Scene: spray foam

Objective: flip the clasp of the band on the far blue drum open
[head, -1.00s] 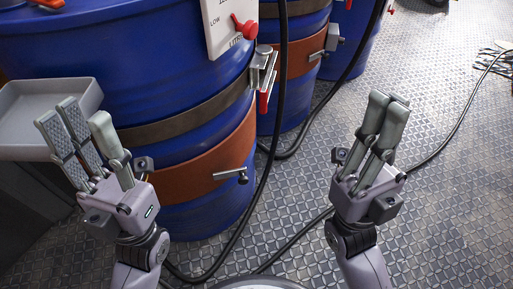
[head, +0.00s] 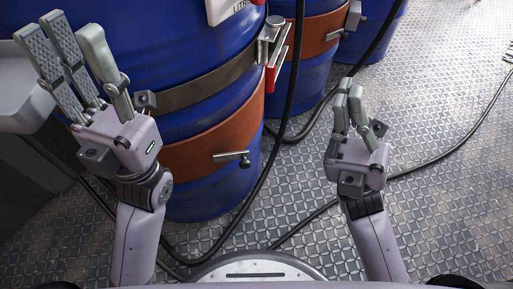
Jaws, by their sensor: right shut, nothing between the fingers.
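Blue drums stand in a row. Behind the near drum (head: 215,60) is a second blue drum (head: 302,85) with a brown band (head: 312,38). A grey metal clasp (head: 353,15) sits on that band's right edge, near the top of the picture; it looks closed, but is small. Part of a third blue drum (head: 378,35) shows farther back, its band out of view. My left gripper (head: 72,40) is open and empty, in front of the near drum's left side. My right gripper (head: 350,92) is shut and empty over the floor, nearer than the second drum and apart from it.
The near drum carries a metal band (head: 205,88) with a red-handled clasp (head: 272,68), and a brown band with a small latch (head: 232,157). A black hose (head: 262,165) hangs before the drums. A grey tray (head: 20,95) is at left. The right-hand floor (head: 440,120) is mostly clear.

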